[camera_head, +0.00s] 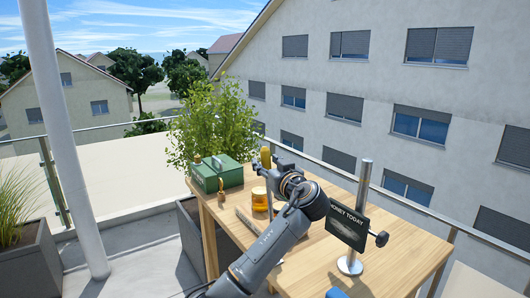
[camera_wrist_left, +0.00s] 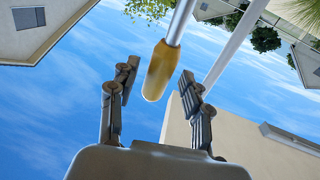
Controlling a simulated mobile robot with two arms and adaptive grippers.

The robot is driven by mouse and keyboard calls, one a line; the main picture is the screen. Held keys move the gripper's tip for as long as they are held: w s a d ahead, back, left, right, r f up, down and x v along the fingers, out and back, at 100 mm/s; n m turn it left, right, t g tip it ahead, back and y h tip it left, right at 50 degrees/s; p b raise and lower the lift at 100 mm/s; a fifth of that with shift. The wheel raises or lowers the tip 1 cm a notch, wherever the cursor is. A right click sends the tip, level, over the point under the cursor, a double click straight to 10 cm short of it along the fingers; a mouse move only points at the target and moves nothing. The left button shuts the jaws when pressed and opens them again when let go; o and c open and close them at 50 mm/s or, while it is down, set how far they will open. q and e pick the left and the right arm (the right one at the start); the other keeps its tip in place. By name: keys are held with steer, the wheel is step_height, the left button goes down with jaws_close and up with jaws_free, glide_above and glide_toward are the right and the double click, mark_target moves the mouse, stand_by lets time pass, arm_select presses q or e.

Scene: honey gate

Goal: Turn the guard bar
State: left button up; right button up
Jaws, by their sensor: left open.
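The guard bar shows in the left wrist view as a metal rod (camera_wrist_left: 180,22) with a yellow grip (camera_wrist_left: 161,70) on its end. My left gripper (camera_wrist_left: 159,72) is open, with one finger on each side of the yellow grip; neither finger visibly touches it. In the head view, a yellow upright piece (camera_head: 265,157), which looks like this grip, shows just behind my left wrist. My arm hides the rest of the bar and the left fingers there. My right gripper is in neither view.
The wooden table (camera_head: 315,272) carries a green box (camera_head: 217,173), an amber jar (camera_head: 259,199) and a metal post (camera_head: 362,190) with a dark "honey today" sign (camera_head: 346,226) and a black knob (camera_head: 381,239). A blue object (camera_head: 336,293) lies at the front edge. A leafy bush (camera_head: 213,125) stands behind.

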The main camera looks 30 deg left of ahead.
arm_select(q)
steer(key=shift+w+a+r, duration=0.25)
steer(key=shift+a, duration=0.1)
steer(key=shift+w+a, duration=0.1)
steer(key=shift+w+a+f, duration=0.1)
steer(key=shift+w+f, duration=0.05)
jaws_close()
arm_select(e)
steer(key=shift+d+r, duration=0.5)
